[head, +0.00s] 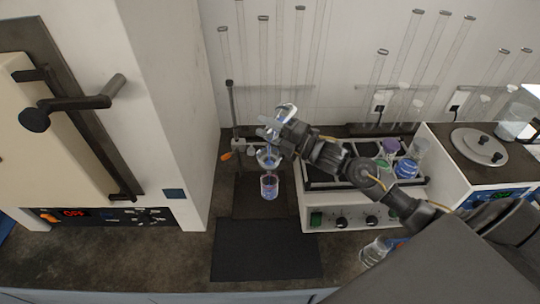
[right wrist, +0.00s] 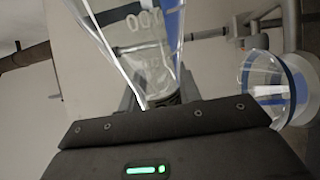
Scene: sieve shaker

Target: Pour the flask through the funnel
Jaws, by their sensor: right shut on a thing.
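My right gripper (head: 284,130) is shut on a clear glass flask (head: 273,121), which it holds above the funnel. The flask's marked glass wall (right wrist: 140,35) fills the upper middle of the right wrist view. The flask looks tilted, but I cannot tell whether liquid is leaving it. The glass funnel (head: 266,161) sits below the flask on a stand (head: 234,115); it also shows at the right of the right wrist view (right wrist: 272,88). A beaker (head: 269,189) with pinkish-purple contents stands under the funnel. My left gripper is out of view.
A white shaker bench unit (head: 345,216) with coloured-content vessels stands right of the stand. A dark mat (head: 265,250) lies clear in front. A cream oven (head: 50,140) stands at left. Tall glass tubes (head: 313,50) line the back wall.

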